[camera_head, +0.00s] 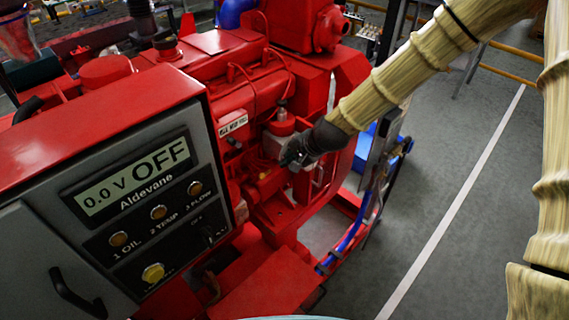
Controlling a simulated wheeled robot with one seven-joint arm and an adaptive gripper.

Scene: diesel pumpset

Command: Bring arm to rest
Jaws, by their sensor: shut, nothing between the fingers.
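My arm comes in from the upper right in a pale ribbed sleeve. My gripper (290,160) is dark and shut, with nothing seen in it. It appears in front of the side of the red diesel engine (215,85), near a small red cap-like part (281,127). I cannot tell whether it touches the engine. The grey and red control panel (130,200) at the left reads "0.0 V OFF" and "Aldevane". It has several round lamps and a yellow button (153,273).
The red base frame (270,285) runs along the bottom. A blue hose (350,235) lies at the engine's right end. Grey floor with a white line (455,200) is clear at the right. Yellow railings (510,75) stand behind at the upper right.

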